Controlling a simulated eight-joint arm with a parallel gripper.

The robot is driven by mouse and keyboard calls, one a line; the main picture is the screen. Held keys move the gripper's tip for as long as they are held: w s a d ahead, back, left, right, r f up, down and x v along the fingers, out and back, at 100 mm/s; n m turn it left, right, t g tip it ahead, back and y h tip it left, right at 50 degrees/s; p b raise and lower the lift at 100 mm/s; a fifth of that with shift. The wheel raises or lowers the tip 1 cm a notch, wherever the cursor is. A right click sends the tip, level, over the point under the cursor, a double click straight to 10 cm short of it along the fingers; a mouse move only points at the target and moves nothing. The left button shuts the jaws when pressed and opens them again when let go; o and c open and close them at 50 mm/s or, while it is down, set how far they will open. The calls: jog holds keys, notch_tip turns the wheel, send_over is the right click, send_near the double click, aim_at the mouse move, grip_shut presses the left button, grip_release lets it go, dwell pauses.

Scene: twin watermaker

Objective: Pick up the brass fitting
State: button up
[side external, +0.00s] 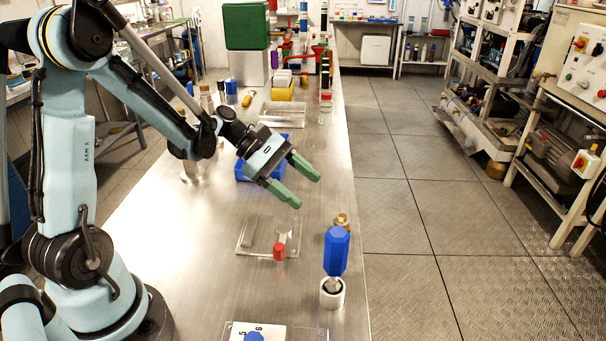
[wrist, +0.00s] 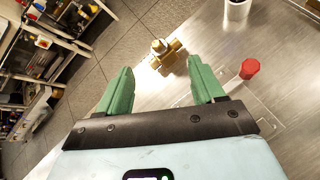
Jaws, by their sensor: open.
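The brass fitting (side external: 342,219) stands near the right edge of the steel bench, partly hidden behind a blue faceted handle in the side external view. In the wrist view the brass fitting (wrist: 163,54) shows whole, on the bench beyond my fingertips and roughly between their lines. My gripper (side external: 308,190) has green fingers, open and empty, and hangs above the bench. The open green fingers also show in the wrist view (wrist: 160,78), with the fitting apart from both.
The blue-handled tool (side external: 337,250) stands upright in a white cup (side external: 332,293) near the fitting. A clear plate (side external: 250,240) with a red-capped item (side external: 279,251) lies to the left. A blue tray (side external: 248,172) sits behind my gripper. The bench edge drops to the floor at right.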

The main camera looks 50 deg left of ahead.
aim_at(343, 216)
jog(key=w+d+f+n+h, duration=0.1)
jog(key=f, duration=0.1)
jog(key=w+d+f+n+h, duration=0.1)
jog(key=w+d+f+n, duration=0.1)
jog(key=shift+d+t+h, duration=0.2)
jog(key=shift+t+h, duration=0.1)
jog(key=shift+f+x, duration=0.1)
jog(key=shift+x, duration=1.3)
jog(key=shift+f+x, duration=0.15)
jog(key=shift+x, duration=1.2)
jog(key=shift+a, duration=0.15)
grip_shut()
